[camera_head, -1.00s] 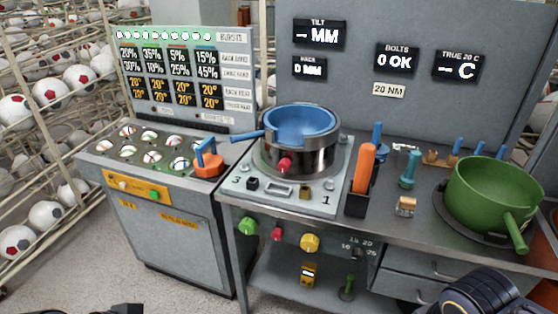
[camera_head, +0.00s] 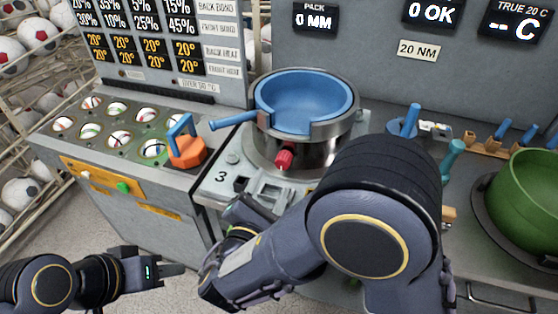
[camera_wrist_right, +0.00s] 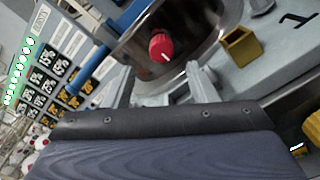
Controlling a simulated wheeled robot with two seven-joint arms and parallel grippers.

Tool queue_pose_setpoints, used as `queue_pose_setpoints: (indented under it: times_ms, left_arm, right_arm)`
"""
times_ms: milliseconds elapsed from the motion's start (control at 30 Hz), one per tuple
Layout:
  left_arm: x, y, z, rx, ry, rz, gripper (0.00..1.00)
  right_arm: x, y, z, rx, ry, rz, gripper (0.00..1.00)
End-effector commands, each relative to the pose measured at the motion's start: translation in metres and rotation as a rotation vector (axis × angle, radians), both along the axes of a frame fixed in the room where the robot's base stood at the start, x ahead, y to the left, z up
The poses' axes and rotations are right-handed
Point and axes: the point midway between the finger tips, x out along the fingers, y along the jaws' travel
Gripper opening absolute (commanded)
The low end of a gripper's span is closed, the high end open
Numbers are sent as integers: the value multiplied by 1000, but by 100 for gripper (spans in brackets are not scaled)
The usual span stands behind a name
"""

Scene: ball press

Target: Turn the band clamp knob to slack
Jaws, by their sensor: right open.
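The band clamp knob (camera_head: 283,158) is red and sits on the front of the shiny metal band (camera_head: 310,152) around the blue pan. It also shows in the right wrist view (camera_wrist_right: 162,47), with a pale mark on its face. My right gripper (camera_wrist_right: 160,88) is open, its two fingers pointing toward the knob with the knob beyond and between them, apart from it. In the head view my right gripper (camera_head: 266,191) is below and left of the knob, partly hidden by my arm. My left gripper (camera_head: 172,274) is low at the left, away from the bench; its jaw gap is unclear.
The blue pan's handle (camera_head: 233,120) sticks out left toward an orange block with a blue handle (camera_head: 186,150). A green pot (camera_head: 525,200) is at the right. My right arm hides the bench front.

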Motion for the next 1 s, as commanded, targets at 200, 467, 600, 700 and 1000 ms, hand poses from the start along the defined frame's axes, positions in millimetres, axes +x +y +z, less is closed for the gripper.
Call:
queue_pose_setpoints:
  times_ms: [200, 467, 600, 700, 1000]
  left_arm:
    - [0, 0, 9, 0, 0, 0, 36]
    - [0, 0, 13, 0, 0, 0, 36]
    - [0, 0, 12, 0, 0, 0, 36]
    - [0, 0, 12, 0, 0, 0, 36]
    - [0, 0, 12, 0, 0, 0, 36]
  right_arm:
    - [35, -14, 1, 1, 3, -8, 52]
    - [59, -21, 0, 1, 4, -5, 52]
    - [61, -21, 0, 1, 3, -5, 52]
    - [61, -21, 0, 1, 3, -5, 52]
    - [60, -21, 0, 1, 4, -5, 18]
